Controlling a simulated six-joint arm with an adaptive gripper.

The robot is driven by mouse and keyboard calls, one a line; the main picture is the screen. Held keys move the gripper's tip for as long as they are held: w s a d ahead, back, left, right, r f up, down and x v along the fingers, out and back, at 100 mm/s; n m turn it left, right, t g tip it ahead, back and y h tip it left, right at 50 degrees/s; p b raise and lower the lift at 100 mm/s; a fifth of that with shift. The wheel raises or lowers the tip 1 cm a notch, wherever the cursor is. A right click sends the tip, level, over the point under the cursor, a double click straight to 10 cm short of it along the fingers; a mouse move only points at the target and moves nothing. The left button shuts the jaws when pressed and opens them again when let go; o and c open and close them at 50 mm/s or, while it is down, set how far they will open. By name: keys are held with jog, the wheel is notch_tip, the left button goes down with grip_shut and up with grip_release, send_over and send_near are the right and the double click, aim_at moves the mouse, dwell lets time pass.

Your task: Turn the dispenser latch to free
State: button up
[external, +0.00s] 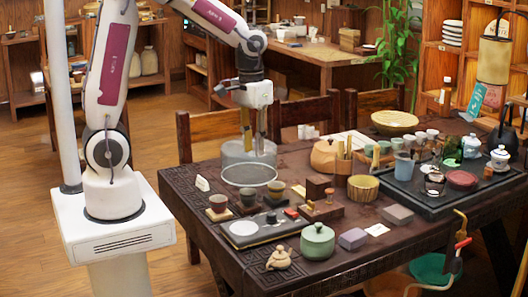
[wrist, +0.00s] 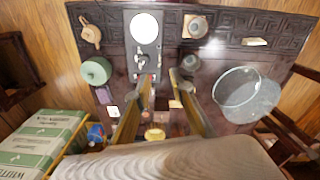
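My gripper (external: 253,138) hangs over the table's back left part, above a translucent round vessel, with its two fingers apart. In the wrist view my gripper (wrist: 163,105) is open, with nothing seen between the fingertips. No part can be clearly identified as the dispenser latch. A dark slab (external: 265,236) with a white disc, a dark knob and a red knob lies at the table's front left; the slab also shows in the wrist view (wrist: 135,52). A red-handled yellow fitting (external: 461,243) is at the table's right edge. My gripper touches neither.
The clear vessel (external: 248,151) stands below my gripper. A green lidded jar (external: 317,241), a small teapot (external: 279,258), dark cups (external: 248,196) and a wooden bowl (external: 362,188) crowd the table. A dark tray (external: 407,200) of teaware is at the right. Chairs (external: 305,112) line the back edge.

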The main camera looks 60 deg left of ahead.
jog(key=w+d+f+n+g, duration=0.1)
jog(key=w+d+f+n, duration=0.3)
jog(key=w+f+n, duration=0.45)
jog(key=n, duration=0.4)
send_over(311, 202)
jog(key=shift+s+f, duration=0.1)
jog(key=shift+f, duration=0.6)
jog(key=shift+w+r+n+t, duration=0.2)
jog(key=shift+n+t, duration=0.1)
jog(key=shift+n, duration=1.05)
jog(key=shift+f, duration=0.15)
jog(key=shift+f, duration=3.85)
